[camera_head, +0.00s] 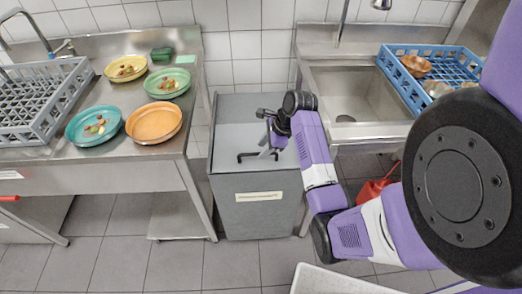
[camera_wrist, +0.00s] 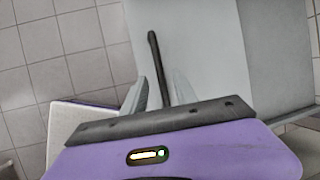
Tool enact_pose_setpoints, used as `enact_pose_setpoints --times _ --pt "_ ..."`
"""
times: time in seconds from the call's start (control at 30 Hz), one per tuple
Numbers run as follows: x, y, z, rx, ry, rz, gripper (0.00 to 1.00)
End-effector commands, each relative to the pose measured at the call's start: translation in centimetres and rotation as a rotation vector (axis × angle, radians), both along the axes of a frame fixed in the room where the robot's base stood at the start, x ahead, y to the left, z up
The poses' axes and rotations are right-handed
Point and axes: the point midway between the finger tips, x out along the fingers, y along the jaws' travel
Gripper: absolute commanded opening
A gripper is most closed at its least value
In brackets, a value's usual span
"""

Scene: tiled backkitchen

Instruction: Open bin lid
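The grey bin (camera_head: 255,210) stands on the floor between two counters, with a label on its front. Its lighter grey lid (camera_head: 228,140) lies on top and looks closed. A dark bar handle (camera_head: 243,156) is on the lid near its front edge. The handle also shows in the wrist view (camera_wrist: 154,55) as a dark bar running between my fingers. My gripper (camera_head: 268,152) is over the lid at the handle; in the wrist view its fingers (camera_wrist: 160,92) are apart, one on each side of the bar, with gaps visible. Contact cannot be told.
The left counter (camera_head: 130,172) holds several plates of food and a grey dish rack (camera_head: 45,95). The right counter has a sink (camera_head: 350,95) and a blue rack (camera_head: 400,85) with bowls. A red object (camera_head: 372,192) is on the floor right of the bin. Floor in front-left is clear.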

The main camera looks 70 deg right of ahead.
Motion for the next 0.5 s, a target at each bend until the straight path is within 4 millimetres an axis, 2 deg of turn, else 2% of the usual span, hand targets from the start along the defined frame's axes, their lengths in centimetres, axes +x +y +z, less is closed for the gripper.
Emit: enact_pose_setpoints --times 0.2,0.5 --pt "0.9 0.0 -1.9 0.000 0.000 0.001 0.34" --pt "1.0 -0.1 -2.2 -0.002 -0.001 0.001 0.34"
